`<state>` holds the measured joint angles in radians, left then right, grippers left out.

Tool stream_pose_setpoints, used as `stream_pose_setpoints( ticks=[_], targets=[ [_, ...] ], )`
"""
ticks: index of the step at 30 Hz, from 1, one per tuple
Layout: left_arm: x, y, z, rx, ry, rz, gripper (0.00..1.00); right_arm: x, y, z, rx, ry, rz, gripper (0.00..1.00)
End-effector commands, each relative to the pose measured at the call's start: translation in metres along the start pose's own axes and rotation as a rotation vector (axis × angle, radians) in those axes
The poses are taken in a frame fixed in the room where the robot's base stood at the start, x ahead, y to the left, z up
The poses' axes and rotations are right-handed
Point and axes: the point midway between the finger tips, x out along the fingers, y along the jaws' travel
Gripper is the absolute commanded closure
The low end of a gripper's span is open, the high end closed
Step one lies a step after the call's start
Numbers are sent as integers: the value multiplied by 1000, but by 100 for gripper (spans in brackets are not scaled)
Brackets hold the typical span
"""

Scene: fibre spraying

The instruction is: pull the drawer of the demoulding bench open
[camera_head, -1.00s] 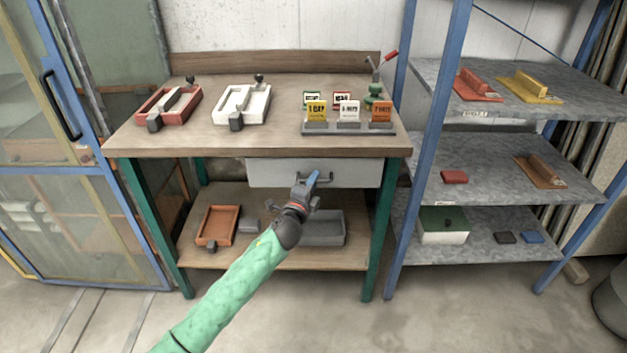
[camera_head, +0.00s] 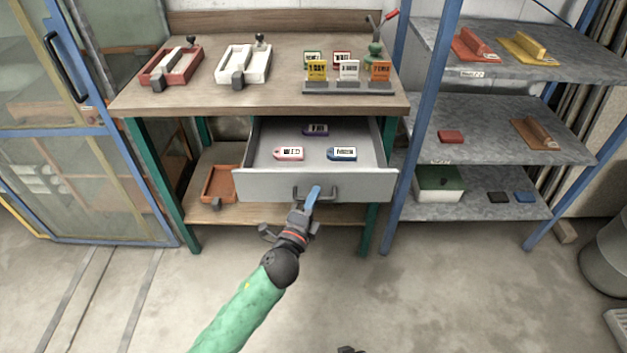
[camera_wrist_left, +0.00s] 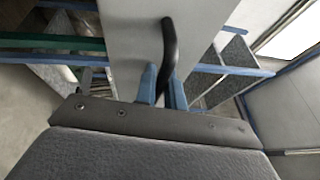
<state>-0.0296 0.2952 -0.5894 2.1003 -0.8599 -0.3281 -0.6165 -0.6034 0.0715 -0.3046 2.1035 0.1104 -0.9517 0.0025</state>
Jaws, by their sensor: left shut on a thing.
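The grey drawer (camera_head: 262,186) of the demoulding bench (camera_head: 290,97) stands well out from under the wooden top. Inside it lie a red-and-white tag (camera_head: 289,154), a blue-and-white tag (camera_head: 342,154) and a purple tag (camera_head: 315,130). My left gripper (camera_head: 313,194) is at the drawer front, shut on the dark bar handle (camera_head: 330,193). In the left wrist view the blue fingertips (camera_wrist_left: 162,85) sit on either side of the handle (camera_wrist_left: 169,48). At the bottom edge of the head view a small dark part shows; I cannot tell whether it is my right gripper.
On the bench top stand a red mould (camera_head: 171,67), a white mould (camera_head: 243,65) and a card rack (camera_head: 348,87). An orange tray (camera_head: 220,184) is on the lower shelf. A blue-framed shelf rack (camera_head: 480,125) stands close on the right. The floor in front is clear.

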Motion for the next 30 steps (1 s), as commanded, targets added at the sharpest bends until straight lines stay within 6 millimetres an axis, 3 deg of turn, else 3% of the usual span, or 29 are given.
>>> stream_pose_setpoints(
  ticks=[9,23,24,30],
  targets=[
    [-27,-4,-11,1,0,1,100,0,-1,0,0,-1,-1,64],
    [-30,-5,-13,0,0,1,100,0,0,0,0,-1,-1,64],
    [-30,-5,-13,0,0,1,82,0,0,0,0,0,-1,64],
    [-30,-5,-12,0,0,1,80,0,0,0,0,0,0,64]
  ],
)
